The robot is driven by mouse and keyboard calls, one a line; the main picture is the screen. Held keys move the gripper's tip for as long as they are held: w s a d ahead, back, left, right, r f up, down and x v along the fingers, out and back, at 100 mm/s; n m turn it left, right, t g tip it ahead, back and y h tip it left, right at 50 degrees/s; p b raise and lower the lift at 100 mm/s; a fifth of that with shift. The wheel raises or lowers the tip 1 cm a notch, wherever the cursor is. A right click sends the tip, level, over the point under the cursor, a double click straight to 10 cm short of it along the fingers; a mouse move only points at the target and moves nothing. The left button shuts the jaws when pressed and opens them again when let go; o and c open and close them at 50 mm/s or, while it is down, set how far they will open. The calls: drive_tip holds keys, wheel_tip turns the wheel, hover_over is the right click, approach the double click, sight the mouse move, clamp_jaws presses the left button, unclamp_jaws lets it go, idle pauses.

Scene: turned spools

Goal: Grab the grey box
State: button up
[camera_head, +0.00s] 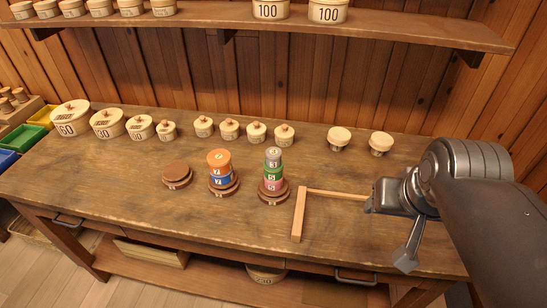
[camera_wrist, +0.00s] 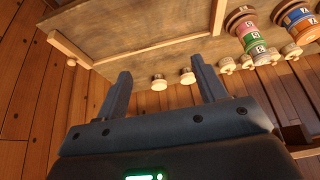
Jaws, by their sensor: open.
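I see no plain grey box. The grey thing that shows is a small grey numbered piece (camera_head: 273,154) on top of a stack, above a green piece (camera_head: 273,168) and a pink piece (camera_head: 272,183), on a round brown base (camera_head: 273,197). The same stack shows upside down at the upper right of the wrist view, with its grey piece (camera_wrist: 259,52) at the low end. My gripper (camera_wrist: 161,72) is open, with nothing between its fingers. In the head view it is to the right of the stack, well apart from it.
A wooden L-shaped frame (camera_head: 298,215) lies between the stack and my gripper. An orange and blue stack (camera_head: 219,168) and a bare brown base (camera_head: 176,172) stand left. Lidded pots (camera_head: 256,132) and two cream knobs (camera_head: 381,141) line the back. A shelf (camera_head: 330,28) hangs above.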

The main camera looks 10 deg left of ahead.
drive_tip(key=w+a+r+g, duration=0.1)
drive_tip(key=w+a+r, duration=0.25)
drive_tip(key=w, duration=0.35)
drive_tip(key=g, duration=0.4)
approach(274, 151)
drive_tip(key=shift+w+a+f+m, duration=0.1)
drive_tip(key=shift+w+f+m, duration=0.1)
drive_tip(key=shift+w+m, duration=0.2)
wheel_tip(274, 151, down, 5)
drive_tip(key=shift+f, duration=0.1)
drive_tip(key=shift+s+f, duration=0.15)
drive_tip(key=shift+f, duration=1.15)
drive_tip(key=shift+s+f, duration=0.15)
drive_tip(key=shift+f, duration=1.15)
drive_tip(key=shift+c, duration=0.6)
drive_tip(key=c, duration=0.9)
